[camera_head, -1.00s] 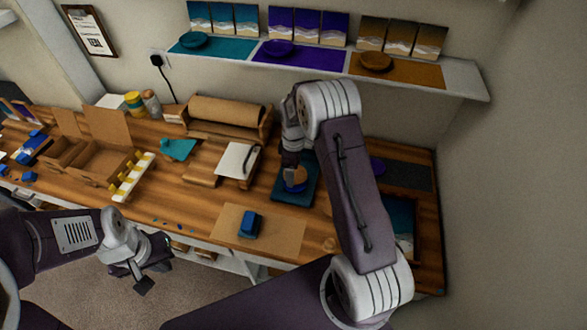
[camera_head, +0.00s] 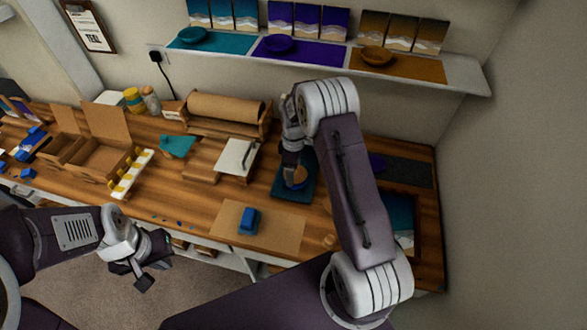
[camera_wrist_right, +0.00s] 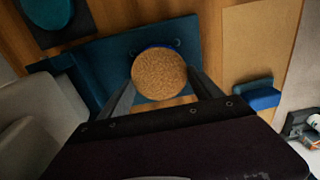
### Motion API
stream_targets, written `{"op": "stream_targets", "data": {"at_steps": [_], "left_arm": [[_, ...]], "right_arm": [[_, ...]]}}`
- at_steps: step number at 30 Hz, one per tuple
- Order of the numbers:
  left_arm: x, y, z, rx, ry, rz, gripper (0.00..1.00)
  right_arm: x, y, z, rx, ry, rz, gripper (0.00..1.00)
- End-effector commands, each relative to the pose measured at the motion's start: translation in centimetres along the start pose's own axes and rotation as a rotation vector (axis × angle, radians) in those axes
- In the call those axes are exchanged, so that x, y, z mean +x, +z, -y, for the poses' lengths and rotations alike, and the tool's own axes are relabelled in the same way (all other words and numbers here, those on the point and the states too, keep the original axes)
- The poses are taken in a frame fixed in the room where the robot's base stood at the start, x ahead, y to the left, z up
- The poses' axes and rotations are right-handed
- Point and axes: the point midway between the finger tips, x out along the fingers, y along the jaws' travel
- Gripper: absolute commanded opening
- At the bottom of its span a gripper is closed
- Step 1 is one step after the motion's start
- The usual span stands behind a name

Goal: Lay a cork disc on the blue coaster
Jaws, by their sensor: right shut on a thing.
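A round tan cork disc (camera_wrist_right: 159,74) is between the two fingers of my right gripper (camera_wrist_right: 160,86), which is shut on it. In the head view the cork disc (camera_head: 299,174) shows just below the right gripper (camera_head: 294,168). The blue coaster (camera_wrist_right: 174,45) shows only as a thin blue rim past the disc's far edge; the rest is hidden under the disc. I cannot tell whether disc and coaster touch. Both are over a dark teal board (camera_head: 290,194). My left gripper (camera_head: 152,263) is open and empty, in front of the bench.
A white-topped press (camera_head: 237,157), a paper roll (camera_head: 225,108) and an open cardboard box (camera_head: 100,160) stand farther left. A shelf (camera_head: 455,86) with coloured mats runs above.

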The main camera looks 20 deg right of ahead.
Motion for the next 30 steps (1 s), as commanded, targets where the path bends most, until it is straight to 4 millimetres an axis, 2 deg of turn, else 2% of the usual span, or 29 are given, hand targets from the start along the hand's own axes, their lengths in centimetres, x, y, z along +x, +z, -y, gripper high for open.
{"op": "stream_targets", "data": {"at_steps": [30], "left_arm": [[0.8, 0.1, 0.0, 0.000, 0.000, 0.000, 0.00]], "right_arm": [[1.7, 0.0, 0.0, 0.000, -0.001, 0.000, 0.37]]}}
